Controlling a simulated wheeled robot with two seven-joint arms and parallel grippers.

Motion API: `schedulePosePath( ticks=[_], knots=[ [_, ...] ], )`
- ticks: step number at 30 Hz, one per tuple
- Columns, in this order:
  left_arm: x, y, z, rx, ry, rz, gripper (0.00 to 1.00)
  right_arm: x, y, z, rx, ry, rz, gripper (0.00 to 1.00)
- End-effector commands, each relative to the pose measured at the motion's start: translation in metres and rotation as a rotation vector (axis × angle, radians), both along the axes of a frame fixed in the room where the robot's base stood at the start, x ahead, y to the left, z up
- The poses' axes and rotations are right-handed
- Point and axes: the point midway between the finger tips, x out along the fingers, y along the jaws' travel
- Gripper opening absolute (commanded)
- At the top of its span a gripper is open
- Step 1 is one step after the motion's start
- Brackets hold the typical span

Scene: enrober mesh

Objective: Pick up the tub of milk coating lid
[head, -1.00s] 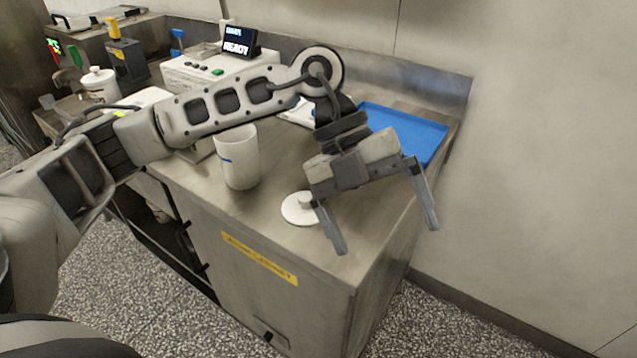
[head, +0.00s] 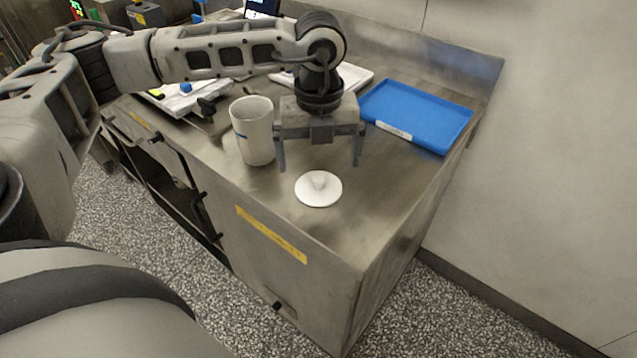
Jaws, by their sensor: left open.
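The white round lid (head: 318,190) with a small knob on top lies flat on the steel counter, near its front edge. The open white tub (head: 252,131) with a blue stripe stands upright to the left of the lid. My left gripper (head: 319,166) is open and empty, pointing down, just behind the lid in the picture, with one finger close to the tub's right side. I cannot tell whether that finger touches the tub. My right gripper is not in view.
A blue tray (head: 417,114) lies at the back right of the counter (head: 388,187). A white slab (head: 340,78) lies behind my gripper, and another white board (head: 184,97) is at the left. The counter right of the lid is clear. A wall stands at the right.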

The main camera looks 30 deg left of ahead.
Motion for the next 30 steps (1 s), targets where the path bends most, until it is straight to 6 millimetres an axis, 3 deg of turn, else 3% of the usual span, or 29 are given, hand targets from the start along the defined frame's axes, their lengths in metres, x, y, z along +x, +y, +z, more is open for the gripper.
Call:
schedulePosePath(
  ticks=[5, 12, 21, 26, 30],
  knots=[
    [0.000, 0.001, -0.013, 0.001, 0.005, 0.000, 1.00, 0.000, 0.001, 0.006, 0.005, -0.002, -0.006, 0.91],
    [0.001, 0.002, -0.048, -0.001, 0.002, 0.000, 1.00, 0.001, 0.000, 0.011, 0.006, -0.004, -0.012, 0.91],
    [0.001, 0.002, -0.055, -0.001, 0.001, 0.000, 1.00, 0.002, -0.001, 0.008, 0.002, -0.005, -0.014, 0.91],
    [0.001, 0.002, -0.055, -0.001, 0.001, 0.000, 0.58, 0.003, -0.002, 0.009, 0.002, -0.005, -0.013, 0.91],
    [0.001, 0.002, -0.055, -0.001, 0.001, 0.000, 0.55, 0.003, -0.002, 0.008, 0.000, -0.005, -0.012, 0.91]
  ],
)
